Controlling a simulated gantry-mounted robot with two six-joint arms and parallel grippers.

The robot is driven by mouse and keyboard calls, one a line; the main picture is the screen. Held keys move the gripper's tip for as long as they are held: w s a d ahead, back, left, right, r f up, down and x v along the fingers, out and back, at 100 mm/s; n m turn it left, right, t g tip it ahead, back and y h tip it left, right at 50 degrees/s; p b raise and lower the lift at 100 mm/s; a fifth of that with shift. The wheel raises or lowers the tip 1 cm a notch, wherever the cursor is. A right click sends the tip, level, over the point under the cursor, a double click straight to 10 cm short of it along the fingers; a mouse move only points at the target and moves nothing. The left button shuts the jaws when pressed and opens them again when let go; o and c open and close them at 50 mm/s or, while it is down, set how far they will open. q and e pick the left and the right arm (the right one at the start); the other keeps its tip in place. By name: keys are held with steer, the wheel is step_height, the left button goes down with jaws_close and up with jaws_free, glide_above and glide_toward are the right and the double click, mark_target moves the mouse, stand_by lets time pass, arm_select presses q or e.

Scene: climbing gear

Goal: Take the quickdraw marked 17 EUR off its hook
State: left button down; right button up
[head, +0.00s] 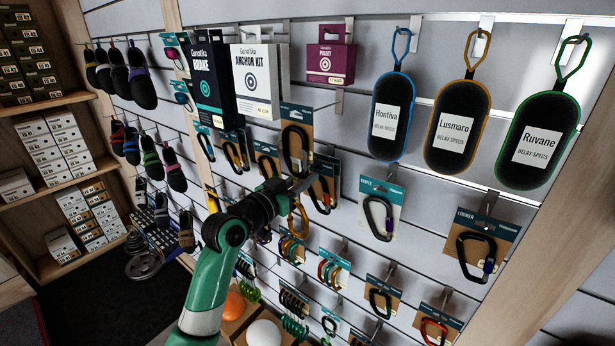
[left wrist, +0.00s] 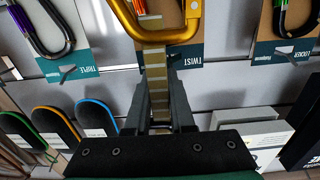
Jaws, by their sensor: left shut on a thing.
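A quickdraw with a gold carabiner (head: 299,220) hangs at the middle of the slatwall, just below my left gripper (head: 302,186). My left gripper is shut on this sling. I cannot read a 17 EUR mark on it, and its hook is hidden or too small to make out. My right gripper is not in view.
Carded carabiners hang close around the gripper, with a black one (head: 295,152) just above. Boxed anchor kits (head: 258,82) and long pouches (head: 391,117) hang higher up. A white-carded carabiner (head: 379,216) hangs to the right. Climbing shoes (head: 142,88) hang at the left.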

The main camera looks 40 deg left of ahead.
arm_select(q)
steer(key=shift+s, duration=0.45)
